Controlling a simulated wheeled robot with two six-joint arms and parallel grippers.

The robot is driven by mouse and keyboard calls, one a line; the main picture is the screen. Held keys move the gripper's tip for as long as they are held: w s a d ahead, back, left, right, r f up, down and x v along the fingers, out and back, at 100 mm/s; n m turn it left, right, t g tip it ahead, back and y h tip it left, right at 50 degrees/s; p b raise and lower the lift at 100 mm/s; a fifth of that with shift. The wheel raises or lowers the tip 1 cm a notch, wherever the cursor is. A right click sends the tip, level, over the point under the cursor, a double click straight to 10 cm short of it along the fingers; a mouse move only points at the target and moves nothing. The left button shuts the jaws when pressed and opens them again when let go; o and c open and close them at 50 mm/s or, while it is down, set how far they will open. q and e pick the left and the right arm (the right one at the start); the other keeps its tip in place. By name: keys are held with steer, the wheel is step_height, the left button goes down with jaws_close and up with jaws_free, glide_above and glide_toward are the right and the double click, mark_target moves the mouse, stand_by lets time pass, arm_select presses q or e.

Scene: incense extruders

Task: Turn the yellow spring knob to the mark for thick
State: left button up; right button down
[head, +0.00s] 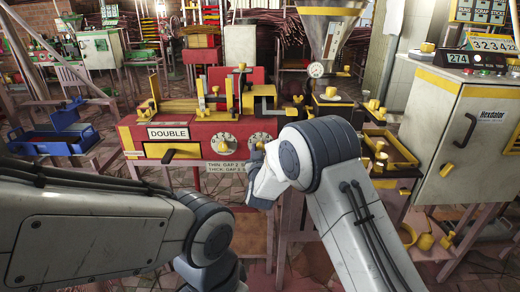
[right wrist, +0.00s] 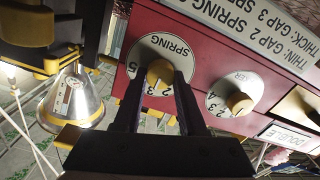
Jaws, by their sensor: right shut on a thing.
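The yellow spring knob (right wrist: 160,74) sits on a round white dial (right wrist: 178,48) lettered SPRING, which appears tilted in the right wrist view. My right gripper (right wrist: 160,82) has its two dark fingers closed on either side of this knob. Numbers show around the dial, partly covered by the fingers; I cannot make out which one the knob points at. In the head view the spring dial (head: 260,137) is the right one on the red machine (head: 195,128), just beyond my right wrist. My left arm is at the lower left; its gripper is out of view.
A second yellow knob (right wrist: 239,103) on its own dial is beside the spring dial. A plate (right wrist: 262,32) lists gap and spring settings for thin and thick. A metal hopper (head: 330,35) and a grey cabinet (head: 478,140) stand to the right. A blue bin (head: 52,142) is at left.

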steer(key=m+b, duration=0.2)
steer(key=m, duration=0.1)
steer(key=shift+f, duration=0.15)
steer(key=shift+d+m+b, duration=0.1)
steer(key=shift+m+b, duration=1.15)
steer(key=shift+m, duration=0.55)
steer(key=shift+c, duration=2.4)
jaws_free()
steer(key=s+p, duration=0.1)
steer(key=s, duration=0.9)
steer(key=shift+s, duration=0.3)
